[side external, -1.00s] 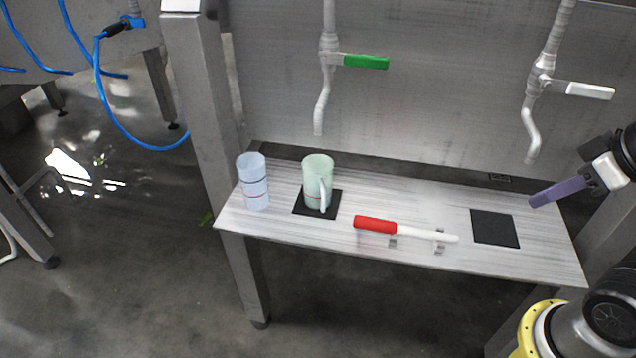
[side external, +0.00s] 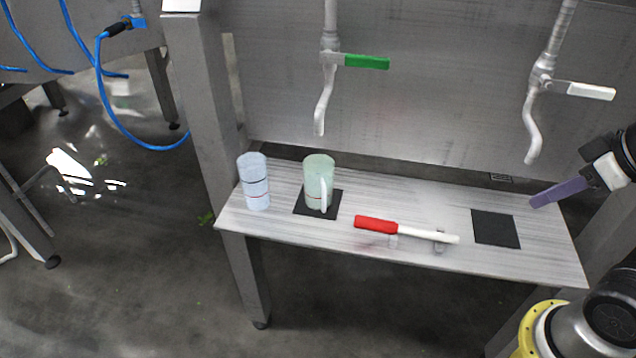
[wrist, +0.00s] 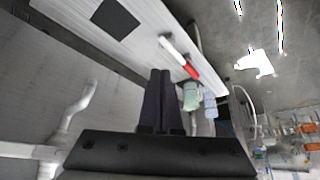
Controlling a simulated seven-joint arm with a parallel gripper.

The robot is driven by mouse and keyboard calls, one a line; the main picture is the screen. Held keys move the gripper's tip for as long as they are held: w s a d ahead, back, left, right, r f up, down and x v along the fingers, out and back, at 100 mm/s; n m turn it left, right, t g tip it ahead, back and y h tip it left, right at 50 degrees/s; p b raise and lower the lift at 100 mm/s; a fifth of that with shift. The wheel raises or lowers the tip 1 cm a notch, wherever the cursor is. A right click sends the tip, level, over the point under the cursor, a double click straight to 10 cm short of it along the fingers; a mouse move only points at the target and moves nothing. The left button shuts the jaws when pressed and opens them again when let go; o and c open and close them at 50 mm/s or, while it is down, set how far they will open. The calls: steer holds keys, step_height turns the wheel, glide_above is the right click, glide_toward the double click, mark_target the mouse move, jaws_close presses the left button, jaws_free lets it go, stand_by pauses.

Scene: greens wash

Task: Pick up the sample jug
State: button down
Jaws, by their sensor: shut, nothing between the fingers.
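The sample jug appears to be the pale green cup with a white handle (side external: 316,180), upright on a black square mat (side external: 330,213) at the left part of the shelf. Its handle faces the viewer. It also shows small in the wrist view (wrist: 190,97). My gripper (side external: 535,204) is at the right end of the shelf, far from the jug, with purple-grey fingers. In the wrist view its two dark fingers (wrist: 161,75) lie together, shut and empty.
A clear bluish cylinder with marked bands (side external: 254,184) stands left of the jug. A red-handled white tool (side external: 405,229) lies on small supports mid-shelf. A bare black mat (side external: 495,229) lies to the right. Green-handled (side external: 365,62) and white-handled (side external: 590,91) taps hang above.

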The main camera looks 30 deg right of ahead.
steer(key=c, duration=1.2)
jaws_free()
steer(key=shift+o, duration=0.2)
